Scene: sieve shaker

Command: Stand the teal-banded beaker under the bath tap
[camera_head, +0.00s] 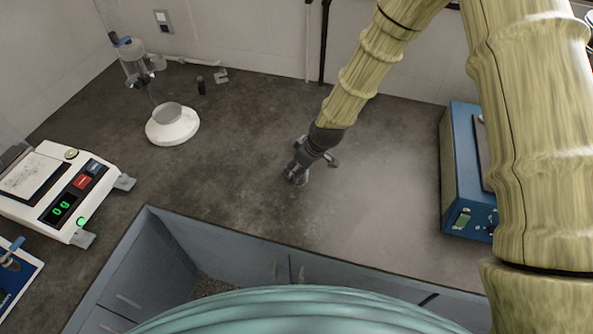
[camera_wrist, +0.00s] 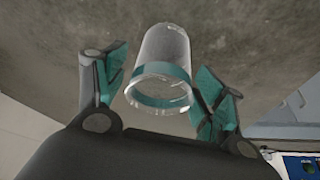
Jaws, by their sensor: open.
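The teal-banded beaker (camera_wrist: 162,58) is clear glass with a teal band near its end closer to the wrist camera. It shows in the wrist view between the two teal-padded fingers of my gripper (camera_wrist: 160,88), which is open, with visible gaps on both sides. In the head view my gripper (camera_head: 299,172) is low over the middle of the dark bench; the beaker cannot be made out there. A blue box with a small green display (camera_head: 458,180), perhaps the bath, stands at the right, partly behind my arm. I cannot make out a tap on it.
A white round device (camera_head: 172,125) and a clear glass vessel with a blue top (camera_head: 130,58) stand at the back left. A balance with a green readout (camera_head: 60,195) is at the left. The bench between my gripper and the blue box is clear.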

